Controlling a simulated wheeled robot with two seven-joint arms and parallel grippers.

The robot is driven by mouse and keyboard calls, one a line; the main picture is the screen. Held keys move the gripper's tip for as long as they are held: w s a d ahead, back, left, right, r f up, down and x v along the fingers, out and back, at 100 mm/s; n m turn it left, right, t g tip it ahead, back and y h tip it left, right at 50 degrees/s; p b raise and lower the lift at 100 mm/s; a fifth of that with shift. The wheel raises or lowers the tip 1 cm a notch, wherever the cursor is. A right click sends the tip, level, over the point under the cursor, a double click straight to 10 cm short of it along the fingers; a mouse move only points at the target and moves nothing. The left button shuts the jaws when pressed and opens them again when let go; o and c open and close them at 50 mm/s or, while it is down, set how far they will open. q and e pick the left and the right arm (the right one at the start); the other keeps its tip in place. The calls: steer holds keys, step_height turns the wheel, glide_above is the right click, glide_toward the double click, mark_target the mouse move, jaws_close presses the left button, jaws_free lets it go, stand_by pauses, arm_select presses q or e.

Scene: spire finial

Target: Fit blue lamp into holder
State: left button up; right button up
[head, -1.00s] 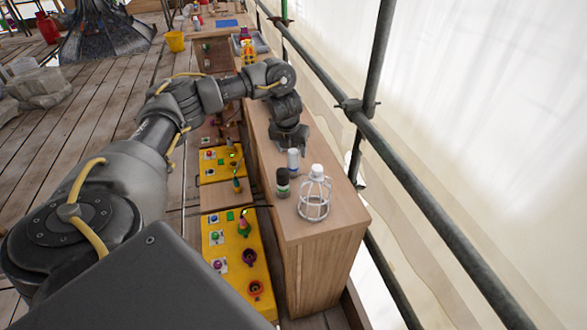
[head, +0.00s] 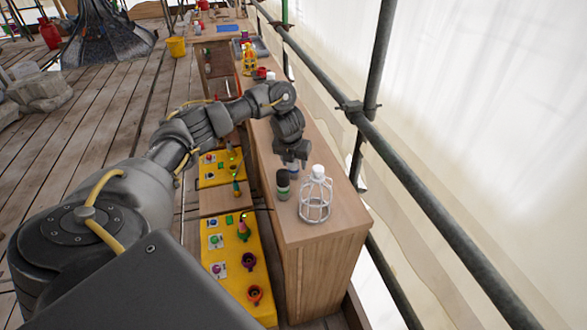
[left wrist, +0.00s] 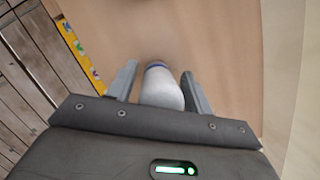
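The blue lamp (left wrist: 160,88) is a white bulb with a blue band at its far end. It stands on the wooden cabinet top; in the head view only a small bluish part (head: 294,174) shows under the gripper. My left gripper (head: 291,162) is lowered over it. In the left wrist view my left gripper's fingers (left wrist: 158,80) are open on either side of the lamp, with a narrow gap on the left. My right gripper is not in view.
A second yellow panel (head: 210,180) lies farther back. Scaffold rails (head: 420,195) run along the right.

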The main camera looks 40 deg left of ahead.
arm_select(q)
steer(key=c, duration=0.7)
steer(key=shift+c, duration=0.8)
step_height(320, 180, up, 10)
steer(key=p, duration=0.3)
